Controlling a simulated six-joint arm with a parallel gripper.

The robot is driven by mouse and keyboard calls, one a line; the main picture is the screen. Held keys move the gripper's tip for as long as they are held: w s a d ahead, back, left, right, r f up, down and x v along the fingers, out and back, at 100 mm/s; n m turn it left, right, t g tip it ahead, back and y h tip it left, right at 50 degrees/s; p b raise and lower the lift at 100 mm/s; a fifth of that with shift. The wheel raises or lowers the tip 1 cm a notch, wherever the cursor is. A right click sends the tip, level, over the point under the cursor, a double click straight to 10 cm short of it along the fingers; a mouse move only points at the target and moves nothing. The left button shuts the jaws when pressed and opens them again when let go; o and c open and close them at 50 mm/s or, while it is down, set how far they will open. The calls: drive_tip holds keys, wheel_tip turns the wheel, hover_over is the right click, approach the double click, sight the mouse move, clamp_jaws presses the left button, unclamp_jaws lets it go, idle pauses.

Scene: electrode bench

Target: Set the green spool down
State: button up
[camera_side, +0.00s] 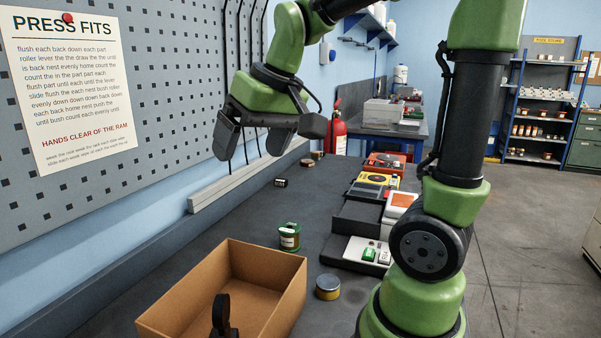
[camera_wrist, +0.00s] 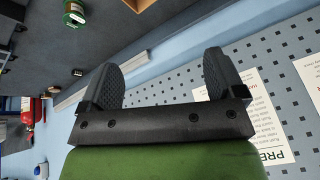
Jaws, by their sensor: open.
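The green spool (camera_side: 289,236) stands on the dark bench, just behind the far right corner of the cardboard box. It has a pale label and appears upright. In the wrist view the spool (camera_wrist: 74,14) shows near the top left edge. My gripper (camera_side: 251,148) is up in the air above and behind the spool, near the pegboard wall, clear of it. Its two dark fingers are spread wide with nothing between them, as the wrist view of my gripper (camera_wrist: 162,72) also shows.
An open cardboard box (camera_side: 283,270) stands in front, with a yellow-banded tin (camera_side: 328,287) to its right. A small black item (camera_side: 281,183) lies farther back. Trays and devices line the bench's right side. Bare bench surrounds the spool's left and back.

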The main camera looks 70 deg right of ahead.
drive_tip(key=s+a+t+y, duration=0.1)
drive_tip(key=s+a+t, duration=0.1)
drive_tip(key=s+a, duration=0.5)
drive_tip(key=s, duration=0.3)
drive_tip(key=shift+s+a+f+n+y, duration=0.15)
drive_tip(key=shift+f+n+y, duration=0.15)
drive_tip(key=shift+f+y, duration=0.1)
